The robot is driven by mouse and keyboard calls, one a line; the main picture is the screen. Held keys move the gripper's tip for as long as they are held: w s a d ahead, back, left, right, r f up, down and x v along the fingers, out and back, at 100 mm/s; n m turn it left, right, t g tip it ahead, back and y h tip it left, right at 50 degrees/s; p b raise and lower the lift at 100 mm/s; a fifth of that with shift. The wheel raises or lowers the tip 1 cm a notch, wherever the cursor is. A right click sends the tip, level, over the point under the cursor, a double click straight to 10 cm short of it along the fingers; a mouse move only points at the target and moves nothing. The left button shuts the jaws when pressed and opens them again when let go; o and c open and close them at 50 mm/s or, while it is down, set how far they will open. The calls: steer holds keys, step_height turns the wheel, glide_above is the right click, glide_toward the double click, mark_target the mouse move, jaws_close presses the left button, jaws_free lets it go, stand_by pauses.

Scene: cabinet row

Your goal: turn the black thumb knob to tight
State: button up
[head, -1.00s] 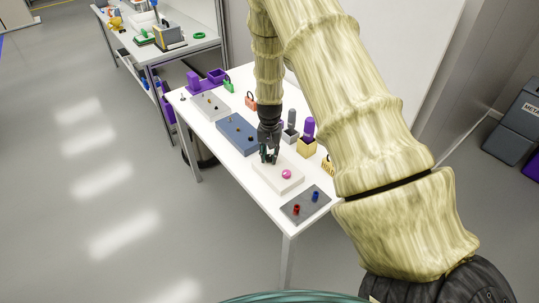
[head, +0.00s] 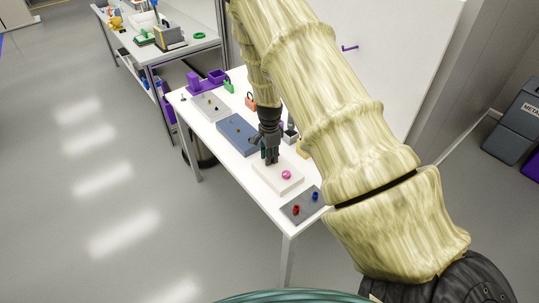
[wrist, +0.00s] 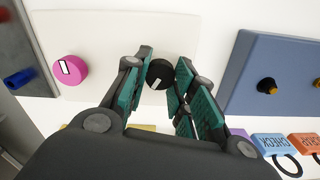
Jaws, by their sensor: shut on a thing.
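The black thumb knob (wrist: 160,73) sits on a cream-white board (wrist: 105,22). It has a white pointer mark on its top. In the wrist view my gripper (wrist: 160,80) has its two teal-padded fingers on either side of the knob, shut on it. In the head view my gripper (head: 270,157) points down over the far end of the white board (head: 278,186), and the knob is hidden behind the fingers. A pink knob (head: 286,174) with a white mark stands at the near end of the same board; it also shows in the wrist view (wrist: 70,69).
A blue board (head: 237,134) with small knobs lies just beyond the white one. A grey plate (head: 301,206) with a red and a blue knob lies nearer. Padlocks with tags (wrist: 275,143) are on the table's far side. My arm covers the table's right part.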

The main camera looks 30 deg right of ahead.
steer(key=m, duration=0.2)
steer(key=m+p, duration=0.1)
steer(key=m, duration=0.3)
steer(key=shift+w+d+r, duration=0.2)
steer(key=shift+r, duration=0.05)
steer(key=m+p, duration=0.1)
steer(key=m, duration=0.5)
steer(key=shift+p, duration=0.35)
steer(key=shift+m, duration=0.3)
steer(key=o, duration=0.9)
steer(key=shift+c, duration=0.2)
steer(key=shift+o, duration=1)
steer(key=shift+s, duration=0.1)
steer(key=shift+a+f, duration=0.1)
steer(key=shift+f, duration=0.05)
